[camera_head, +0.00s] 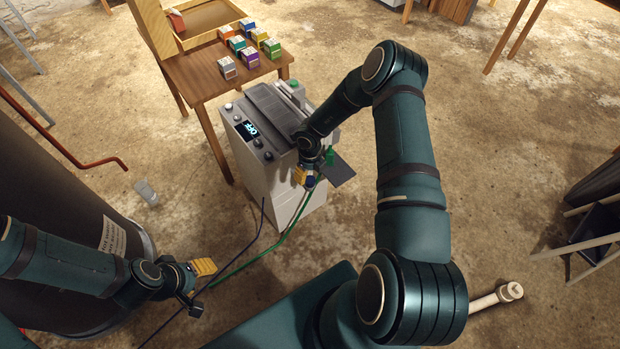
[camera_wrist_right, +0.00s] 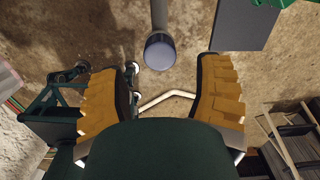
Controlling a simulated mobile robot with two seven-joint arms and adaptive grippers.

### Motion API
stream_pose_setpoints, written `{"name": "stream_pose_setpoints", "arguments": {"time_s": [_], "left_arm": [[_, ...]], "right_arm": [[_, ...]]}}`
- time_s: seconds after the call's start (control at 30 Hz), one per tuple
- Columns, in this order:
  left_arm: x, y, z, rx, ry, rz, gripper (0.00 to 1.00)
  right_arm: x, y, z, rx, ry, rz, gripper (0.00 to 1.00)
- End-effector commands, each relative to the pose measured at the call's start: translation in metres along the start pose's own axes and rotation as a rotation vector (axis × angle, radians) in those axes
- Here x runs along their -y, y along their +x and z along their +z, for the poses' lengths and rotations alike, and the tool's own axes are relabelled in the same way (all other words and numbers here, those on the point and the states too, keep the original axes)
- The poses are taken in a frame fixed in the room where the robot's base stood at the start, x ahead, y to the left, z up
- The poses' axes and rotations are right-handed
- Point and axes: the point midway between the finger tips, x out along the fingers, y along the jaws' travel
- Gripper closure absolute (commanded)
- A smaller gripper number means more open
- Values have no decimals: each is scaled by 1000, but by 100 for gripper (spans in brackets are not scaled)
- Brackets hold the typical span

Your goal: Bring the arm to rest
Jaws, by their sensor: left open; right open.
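My right arm reaches over from the right in the head view. Its gripper (camera_head: 307,178) hangs beside the front right of a grey machine (camera_head: 270,165). In the right wrist view the yellow-padded fingers (camera_wrist_right: 160,92) are spread wide with nothing between them. A grey post with a blue round end (camera_wrist_right: 160,52) shows beyond the fingertips. My left gripper (camera_head: 197,287) is at the lower left in the head view, open and empty, low beside a large dark cylinder (camera_head: 75,215).
A wooden table (camera_head: 205,75) with several coloured boxes (camera_head: 250,45) stands behind the machine. A green hose (camera_head: 270,252) and a dark cable cross the floor. A clear jar (camera_head: 146,192) lies on the floor. Dark racks (camera_head: 595,225) stand far right; floor between is mostly free.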

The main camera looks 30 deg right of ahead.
Motion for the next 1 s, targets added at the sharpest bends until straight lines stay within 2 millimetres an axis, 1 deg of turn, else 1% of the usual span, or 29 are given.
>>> {"name": "stream_pose_setpoints", "arguments": {"time_s": [0.03, 0.2, 0.3, 0.4, 0.53, 0.77, 0.87, 0.97, 1.0], "left_arm": [[0, 0, 0, 0, 0, 0, 49], [0, 0, 0, 0, 0, 0, 49], [0, 0, 0, 0, 0, 0, 49], [0, 0, 0, 0, 0, 0, 49], [0, 0, 0, 0, 0, 0, 49], [0, 0, 2, 4, -1, 0, 49], [0, 0, 2, 4, -1, 0, 49], [0, 0, 2, 4, -1, 0, 49], [0, 0, 2, 4, -1, 0, 49]], "right_arm": [[1, -12, 0, 2, 1, -2, 35], [1, -44, 0, 1, 0, -1, 35], [0, -57, 0, 1, 0, -1, 35], [0, -65, 0, 0, 0, -1, 35], [0, -70, 0, -1, 0, 0, 35], [-1, -70, 0, -1, -11, -3, 35], [-6, -70, -2, 5, -106, -29, 35], [-18, -70, -4, 18, -306, -79, 35], [-24, -71, -5, 25, -412, -104, 35]]}}
